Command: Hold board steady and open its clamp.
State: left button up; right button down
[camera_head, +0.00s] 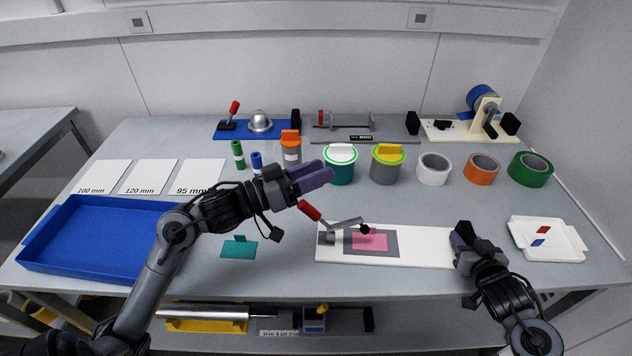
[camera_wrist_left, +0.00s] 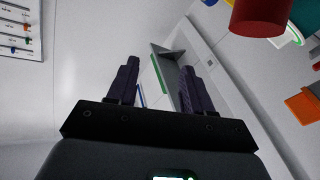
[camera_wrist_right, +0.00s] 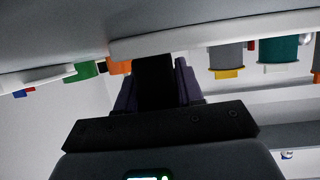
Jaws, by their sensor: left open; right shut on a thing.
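The white board (camera_head: 425,245) lies flat on the table, with a grey pad (camera_head: 384,250) and a pink piece (camera_head: 370,241) on it. The clamp stands at the board's left end; its red handle (camera_head: 310,210) tilts up to the left, and its black tip (camera_head: 365,229) is over the pink piece. My right gripper (camera_head: 462,238) is shut at the board's right end; in the right wrist view a dark block (camera_wrist_right: 155,80) sits between its fingers. My left gripper (camera_head: 312,176) is open and empty, just above the red handle in the head view.
A blue tray (camera_head: 40,265) is at left, a small teal plate (camera_head: 238,249) near the front. Behind stand an orange-lided jar (camera_head: 291,153), a teal pot (camera_head: 341,170), a grey pot (camera_head: 386,170) and tape rolls (camera_head: 433,169). A white tray (camera_head: 575,251) is at right.

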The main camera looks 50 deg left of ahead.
pick_arm(q)
jog(key=shift+m, duration=0.3)
jog(key=n+g+h, duration=0.8)
jog(key=n, duration=1.5)
send_near(316, 211)
jog(key=x, duration=1)
jog(key=shift+w+d, duration=0.15)
jog(key=shift+d, duration=0.15)
grip_shut()
